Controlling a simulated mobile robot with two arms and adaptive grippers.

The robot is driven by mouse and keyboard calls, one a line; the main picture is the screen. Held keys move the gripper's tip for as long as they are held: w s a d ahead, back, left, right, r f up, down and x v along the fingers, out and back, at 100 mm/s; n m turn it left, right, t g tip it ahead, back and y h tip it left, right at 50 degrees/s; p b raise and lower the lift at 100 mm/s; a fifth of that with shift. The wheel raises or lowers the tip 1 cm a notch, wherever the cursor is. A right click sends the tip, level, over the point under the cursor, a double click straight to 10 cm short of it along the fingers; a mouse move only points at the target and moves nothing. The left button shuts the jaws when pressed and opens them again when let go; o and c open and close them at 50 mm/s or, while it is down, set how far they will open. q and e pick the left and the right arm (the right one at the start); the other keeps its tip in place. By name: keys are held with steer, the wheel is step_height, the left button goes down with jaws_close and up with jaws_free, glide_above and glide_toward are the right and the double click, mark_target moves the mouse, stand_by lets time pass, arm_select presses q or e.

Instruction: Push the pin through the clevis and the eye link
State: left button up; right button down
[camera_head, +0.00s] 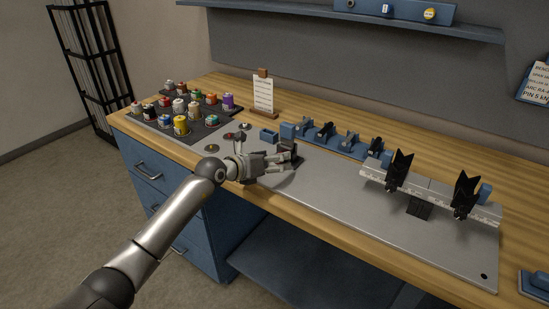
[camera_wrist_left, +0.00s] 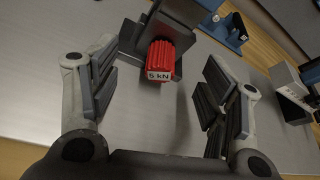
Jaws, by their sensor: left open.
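A red ribbed grip labelled "5 kN" (camera_wrist_left: 160,60), apparently the pin's handle, sits in a dark bracket (camera_wrist_left: 131,38) in the left wrist view. Any pin shaft is hidden. My left gripper (camera_wrist_left: 159,62) is open, its fingers to either side of the red grip with gaps between. In the head view my left gripper (camera_head: 294,157) is over the metal plate beside the dark bracket (camera_head: 290,147). I cannot make out the clevis and eye link for sure. Two black V-shaped holders (camera_head: 398,170) (camera_head: 466,194) stand on a ruled bar at the right. My right gripper is not in view.
A blue rack (camera_head: 335,143) with several dark fittings stands behind my gripper. Several coloured spools (camera_head: 181,125) stand on a dark mat at the left. A card stand (camera_head: 263,94) is at the back. The front-middle metal plate (camera_head: 325,193) is clear.

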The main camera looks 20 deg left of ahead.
arm_select(q)
steer(key=shift+p+v, duration=1.6)
steer(key=shift+v, duration=0.6)
steer(key=shift+s+a+r, duration=0.1)
steer(key=shift+s+a, duration=0.05)
steer(key=shift+s, duration=0.05)
steer(key=v, duration=1.1)
steer(key=shift+s, duration=0.15)
steer(key=shift+a, duration=0.1)
